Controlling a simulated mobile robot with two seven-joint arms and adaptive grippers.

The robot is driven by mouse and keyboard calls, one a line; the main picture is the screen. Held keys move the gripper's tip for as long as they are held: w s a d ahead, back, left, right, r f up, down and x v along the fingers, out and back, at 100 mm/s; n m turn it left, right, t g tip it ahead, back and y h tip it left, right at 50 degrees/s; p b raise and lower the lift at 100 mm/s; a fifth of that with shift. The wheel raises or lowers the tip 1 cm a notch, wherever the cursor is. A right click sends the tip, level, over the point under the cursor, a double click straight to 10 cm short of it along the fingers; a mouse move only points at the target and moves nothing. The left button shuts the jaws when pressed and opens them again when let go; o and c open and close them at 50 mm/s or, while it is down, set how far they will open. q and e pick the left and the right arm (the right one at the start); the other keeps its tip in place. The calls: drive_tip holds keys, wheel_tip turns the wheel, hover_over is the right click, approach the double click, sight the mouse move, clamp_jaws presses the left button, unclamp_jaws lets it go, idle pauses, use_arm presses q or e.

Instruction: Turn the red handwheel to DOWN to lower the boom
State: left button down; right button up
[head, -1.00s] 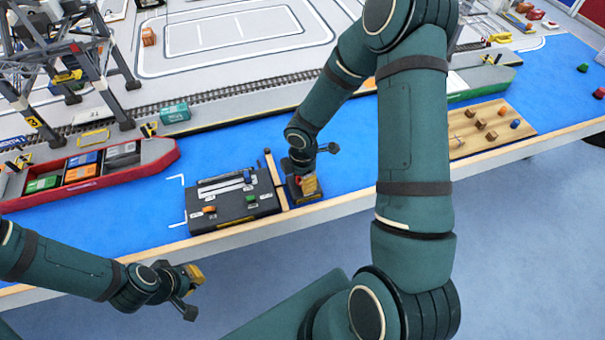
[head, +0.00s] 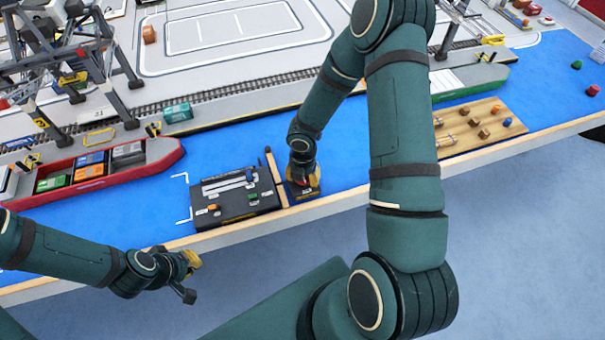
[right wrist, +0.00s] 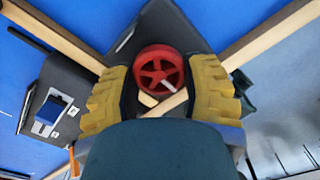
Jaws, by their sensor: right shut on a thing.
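The red handwheel (right wrist: 160,70) sits on a dark box between the two yellow pads of my right gripper (right wrist: 158,92) in the right wrist view. The gripper is shut on it. A pale pointer mark shows at the wheel's lower right; I cannot read a DOWN label. In the head view my right gripper (head: 303,181) is over the box at the table's front edge and hides most of the wheel. My left gripper (head: 190,277) is open and empty, in front of the table edge.
A black control panel (head: 222,212) with small levers stands left of the handwheel box, with a wooden bar between them. A red ship (head: 165,160) lies further left. A wooden board (head: 470,140) with small pieces lies to the right.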

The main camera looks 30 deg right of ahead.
drive_tip(key=shift+n, duration=0.4)
drive_tip(key=o, duration=1.2)
wheel_tip(320, 180, up, 12)
